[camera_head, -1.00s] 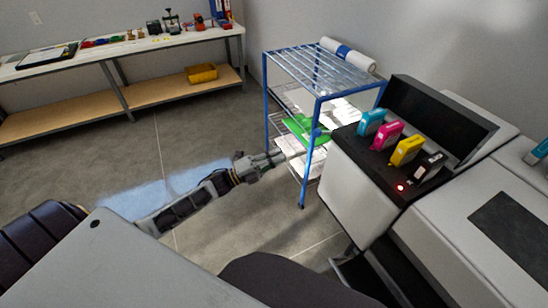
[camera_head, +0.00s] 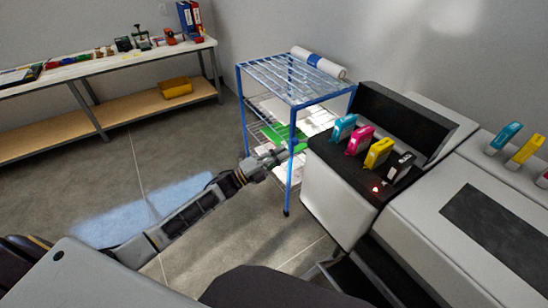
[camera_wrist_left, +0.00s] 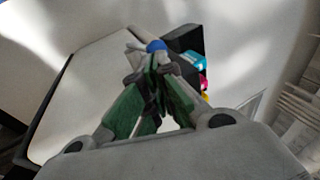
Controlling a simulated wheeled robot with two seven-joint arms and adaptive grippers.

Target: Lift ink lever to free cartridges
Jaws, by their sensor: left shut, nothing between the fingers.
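The printer (camera_head: 335,203) stands at the right, with cyan (camera_head: 343,127), magenta (camera_head: 359,140), yellow (camera_head: 378,152) and black (camera_head: 400,166) cartridges upright in its dark bay. A lever with a blue knob (camera_head: 298,148) sticks out at the printer's left side; the knob also shows in the left wrist view (camera_wrist_left: 156,45). My left gripper (camera_head: 280,154) is shut and empty, its tips just left of the knob. In the wrist view its green-padded fingers (camera_wrist_left: 153,65) meet just below the knob. I cannot tell whether they touch it. My right gripper is out of view.
A blue-framed wire rack (camera_head: 240,110) with papers stands close behind my left gripper. A red light (camera_head: 376,189) glows on the printer. More cartridges (camera_head: 526,148) stand at the far right. A workbench (camera_head: 100,66) runs along the back wall; the floor before it is clear.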

